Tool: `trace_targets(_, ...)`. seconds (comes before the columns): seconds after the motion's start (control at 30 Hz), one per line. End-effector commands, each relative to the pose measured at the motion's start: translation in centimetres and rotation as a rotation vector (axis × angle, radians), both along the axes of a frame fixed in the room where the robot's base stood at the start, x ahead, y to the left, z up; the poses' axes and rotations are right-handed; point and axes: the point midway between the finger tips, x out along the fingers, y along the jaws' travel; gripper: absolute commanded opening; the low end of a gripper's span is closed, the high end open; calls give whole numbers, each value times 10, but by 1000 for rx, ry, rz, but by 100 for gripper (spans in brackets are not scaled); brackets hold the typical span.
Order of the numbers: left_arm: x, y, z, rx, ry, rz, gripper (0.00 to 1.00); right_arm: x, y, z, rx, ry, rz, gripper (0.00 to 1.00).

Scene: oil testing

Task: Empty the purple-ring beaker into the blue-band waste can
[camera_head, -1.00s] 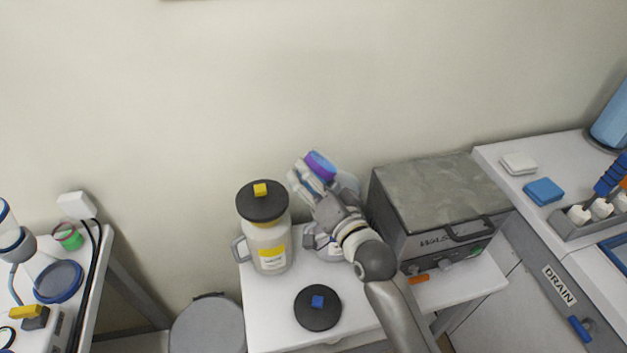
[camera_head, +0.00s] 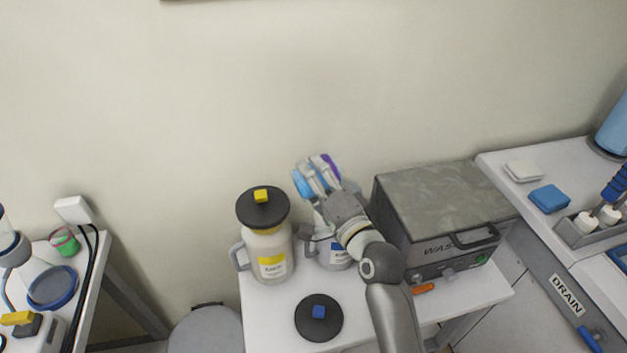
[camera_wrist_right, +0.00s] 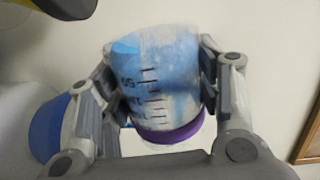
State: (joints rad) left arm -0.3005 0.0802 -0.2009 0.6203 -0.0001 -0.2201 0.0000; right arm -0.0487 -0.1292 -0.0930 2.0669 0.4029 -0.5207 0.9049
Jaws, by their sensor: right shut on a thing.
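My right gripper (camera_head: 318,176) is shut on the purple-ring beaker (camera_wrist_right: 160,80) and holds it in the air, above and slightly left of the blue-band waste can (camera_head: 336,254). In the right wrist view the beaker sits between the two fingers, with dark graduation marks, bluish walls and its purple ring (camera_wrist_right: 170,134) at the lower end. In the head view the beaker is tilted, its bluish end left and purple ring right, partly hidden by the fingers. The can's upper part is mostly hidden by my gripper and arm. I cannot see any liquid flowing. My left gripper is out of view.
A yellow-band can (camera_head: 268,250) with a black lid stands just left of the blue-band can. A black lid with a blue knob (camera_head: 319,312) lies in front. A grey metal box (camera_head: 440,215) stands close on the right. The wall is behind.

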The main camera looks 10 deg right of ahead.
Motion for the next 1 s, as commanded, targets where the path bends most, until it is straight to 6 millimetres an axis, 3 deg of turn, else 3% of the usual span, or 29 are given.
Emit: trace_targets(1.0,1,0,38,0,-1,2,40,3,-10,18,285,83,-1,31)
